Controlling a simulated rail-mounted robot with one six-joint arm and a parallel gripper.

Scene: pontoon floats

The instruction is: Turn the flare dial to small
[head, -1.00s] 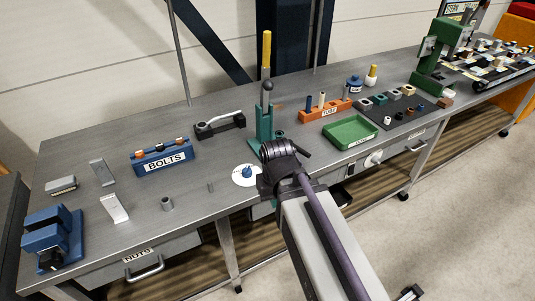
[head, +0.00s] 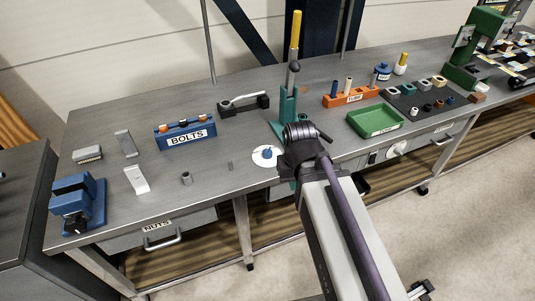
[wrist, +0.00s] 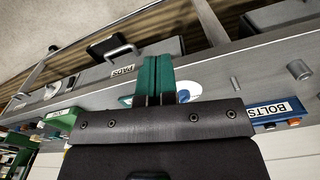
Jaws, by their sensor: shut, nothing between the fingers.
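A blue knob on a white disc (head: 266,153) lies near the bench's front edge; I take it as the flare dial. In the wrist view the white disc (wrist: 190,86) is partly hidden behind my gripper's dark body, and its markings cannot be read. In the head view my gripper (head: 301,140) is just right of the disc, in front of a teal lever press (head: 288,103); its fingertips are hidden there. In the wrist view my gripper (wrist: 154,99) is shut and empty, its short dark fingers over a teal part. Whether they touch anything cannot be told.
A green tray (head: 375,119) and an orange tube rack (head: 350,96) stand right of the press. A blue BOLTS rack (head: 186,137), a small grey cylinder (head: 187,178) and a blue vise-like block (head: 77,205) are to the left. Bench space between disc and BOLTS rack is mostly clear.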

